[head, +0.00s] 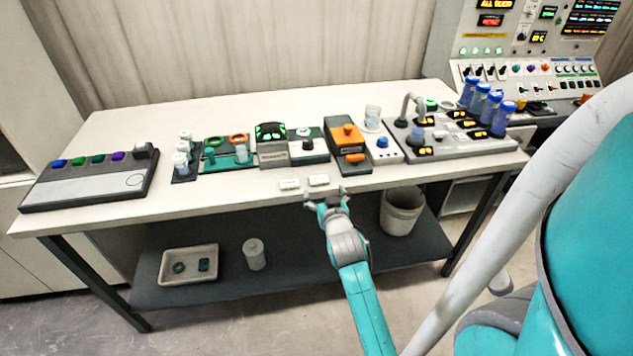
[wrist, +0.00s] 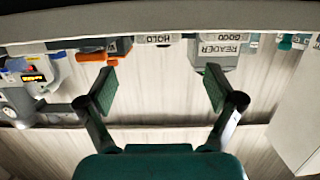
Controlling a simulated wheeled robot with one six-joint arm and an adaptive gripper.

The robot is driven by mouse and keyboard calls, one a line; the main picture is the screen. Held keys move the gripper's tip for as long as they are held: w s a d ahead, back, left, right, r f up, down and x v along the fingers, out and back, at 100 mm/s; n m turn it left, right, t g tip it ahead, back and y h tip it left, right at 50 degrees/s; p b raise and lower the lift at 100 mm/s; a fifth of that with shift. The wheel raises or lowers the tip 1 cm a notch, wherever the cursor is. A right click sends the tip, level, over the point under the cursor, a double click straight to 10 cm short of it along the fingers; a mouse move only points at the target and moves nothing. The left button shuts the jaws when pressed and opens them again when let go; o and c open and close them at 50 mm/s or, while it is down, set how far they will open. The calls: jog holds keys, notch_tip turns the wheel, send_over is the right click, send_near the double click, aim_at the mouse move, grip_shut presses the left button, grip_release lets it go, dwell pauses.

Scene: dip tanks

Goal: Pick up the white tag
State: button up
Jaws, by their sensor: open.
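Two small white tags lie side by side at the front edge of the table: a left one (head: 289,184) and a right one (head: 319,180). The wrist view is upside down. There one tag reads HOLD (wrist: 158,39) and the other reads GOOD (wrist: 221,36). Both look white, so colour does not tell them apart. My gripper (head: 327,199) is open and empty, just in front of the table edge and close to the right tag. In the wrist view my gripper's fingers (wrist: 159,88) stand wide apart, with the HOLD tag roughly between them and beyond their tips.
Behind the tags stand a grey reader box (head: 274,159) and an orange-topped device (head: 347,147). A grey panel with blue bottles (head: 478,103) is at right, a button panel (head: 92,180) at left. Below are a shelf with a white tray (head: 188,265) and a bin (head: 401,211).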

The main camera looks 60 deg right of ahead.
aim_at(320, 180)
jog(key=shift+x, duration=3.7)
jog(key=shift+s+f, duration=0.1)
jog(key=shift+f, duration=0.05)
jog(key=c, duration=1.1)
